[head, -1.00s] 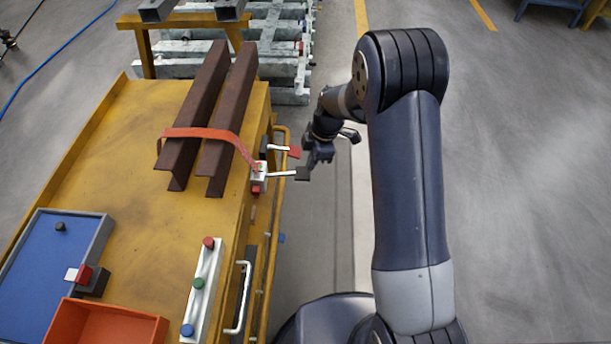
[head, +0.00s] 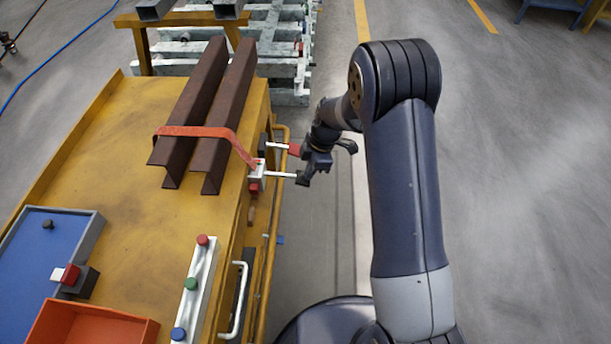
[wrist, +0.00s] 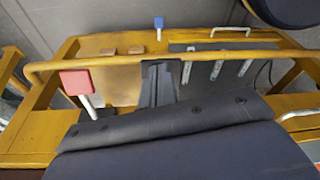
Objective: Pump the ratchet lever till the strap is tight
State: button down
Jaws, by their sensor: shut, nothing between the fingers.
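The orange strap (head: 195,132) runs over two brown steel beams (head: 225,110) down to the white ratchet (head: 257,172) at the cart's right edge. The ratchet lever (head: 280,175), a pale rod, sticks out to the right. Its dark end lies at my gripper (head: 303,180), which is shut and empty. Whether they touch cannot be told. In the wrist view my gripper (wrist: 158,82) is a dark shape near the yellow rail, and the lever cannot be made out there. The strap's tightness is unclear; it slopes to the ratchet.
A second lever with a red grip (head: 294,149) sits just beyond; a red grip also shows in the wrist view (wrist: 77,82). A yellow rail (head: 277,215) runs along the cart (head: 120,200). A button panel (head: 195,285), blue tray (head: 35,255) and orange bin (head: 60,318) are nearer. Floor at right is clear.

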jog(key=shift+r, duration=0.15)
jog(key=d, duration=0.2)
jog(key=d+r, duration=0.1)
jog(key=shift+w, duration=0.35)
jog(key=p+v, duration=0.1)
jog(key=v, duration=0.9)
jog(key=shift+r+p, duration=0.3)
jog(key=shift+r, duration=0.05)
dwell(0.4)
jog(key=b+x, duration=0.2)
jog(key=x, duration=0.8)
jog(key=shift+f, duration=0.4)
jog(key=shift+r, duration=0.1)
